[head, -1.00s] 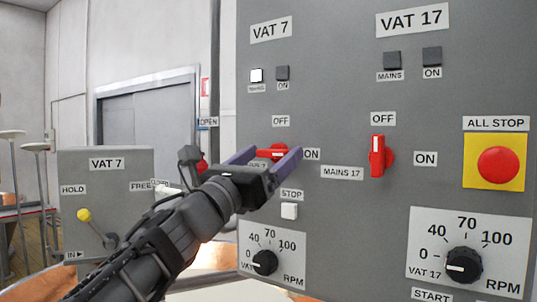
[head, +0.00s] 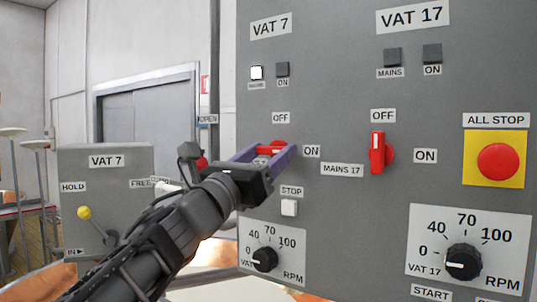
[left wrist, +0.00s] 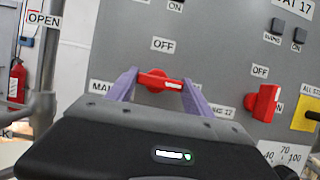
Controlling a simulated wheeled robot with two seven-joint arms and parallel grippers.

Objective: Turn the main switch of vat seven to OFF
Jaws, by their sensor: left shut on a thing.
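The vat 7 main switch (head: 278,144) is a red rotary handle on the grey panel, below an OFF label (head: 281,118) and left of an ON label (head: 311,151). Its handle lies about horizontal, with its white mark toward the ON side. My left gripper (head: 282,150) has its purple fingers closed on the handle's two ends. In the left wrist view the red handle (left wrist: 158,82) sits between the fingertips, below OFF. My fingers partly hide the switch in the head view. My right gripper is not in view.
The similar red vat 17 switch (head: 377,152) stands upright at OFF to the right. The vat 7 white lamp (head: 256,73) is lit. A white STOP button (head: 289,208) and vat 7 speed knob (head: 265,260) lie below. The red ALL STOP button (head: 498,161) is far right.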

